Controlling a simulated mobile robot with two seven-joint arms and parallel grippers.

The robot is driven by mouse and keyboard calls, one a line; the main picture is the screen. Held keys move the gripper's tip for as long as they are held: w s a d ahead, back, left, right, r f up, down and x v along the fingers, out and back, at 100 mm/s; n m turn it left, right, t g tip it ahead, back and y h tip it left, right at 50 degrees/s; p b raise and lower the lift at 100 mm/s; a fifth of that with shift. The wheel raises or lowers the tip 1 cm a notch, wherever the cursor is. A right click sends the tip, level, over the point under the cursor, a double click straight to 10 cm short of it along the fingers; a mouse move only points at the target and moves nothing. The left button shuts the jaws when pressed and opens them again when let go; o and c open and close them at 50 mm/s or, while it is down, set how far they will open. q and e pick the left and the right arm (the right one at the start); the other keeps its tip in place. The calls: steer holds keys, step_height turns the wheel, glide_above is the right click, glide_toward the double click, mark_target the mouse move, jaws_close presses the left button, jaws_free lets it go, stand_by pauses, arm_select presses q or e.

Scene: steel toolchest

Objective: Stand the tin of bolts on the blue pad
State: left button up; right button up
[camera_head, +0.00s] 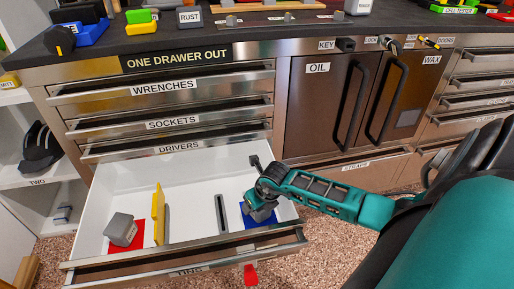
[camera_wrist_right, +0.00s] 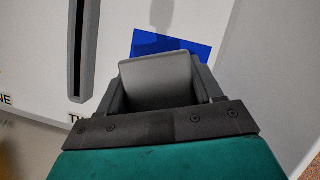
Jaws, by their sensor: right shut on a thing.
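The drawer labelled TINS (camera_head: 182,190) is pulled out, with a white inside. The blue pad (camera_head: 247,221) lies in its right part and is partly covered by my right gripper (camera_head: 260,206). In the right wrist view my right gripper (camera_wrist_right: 160,95) is shut on a grey tin (camera_wrist_right: 157,72), and the blue pad (camera_wrist_right: 195,45) shows just past it. I cannot tell whether the held tin touches the pad, nor read any label on it. Another grey tin (camera_head: 120,228) is on the red pad (camera_head: 138,237) at the drawer's left. My left gripper is out of view.
A yellow upright piece (camera_head: 158,213) stands beside the red pad. A dark slotted strip (camera_head: 220,214) lies left of the blue pad. The drawer's front (camera_head: 190,262) rises nearest me. Closed drawers and two doors with black handles (camera_head: 350,95) stand behind.

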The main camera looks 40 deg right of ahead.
steer(key=shift+f, duration=0.15)
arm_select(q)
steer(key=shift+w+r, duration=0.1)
arm_select(e)
steer(key=o, duration=1)
steer(key=shift+r, duration=0.25)
steer(key=p+v, duration=0.4)
steer(key=v, duration=0.6)
steer(key=shift+s+r, duration=0.15)
steer(key=shift+r, duration=0.15)
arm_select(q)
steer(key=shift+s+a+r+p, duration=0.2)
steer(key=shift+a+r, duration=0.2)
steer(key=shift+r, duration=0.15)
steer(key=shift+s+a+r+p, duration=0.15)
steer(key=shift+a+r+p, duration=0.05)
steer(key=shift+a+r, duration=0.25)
arm_select(e)
steer(key=shift+s+a+r, duration=0.1)
steer(key=shift+s+r, duration=0.2)
steer(key=shift+r, duration=0.3)
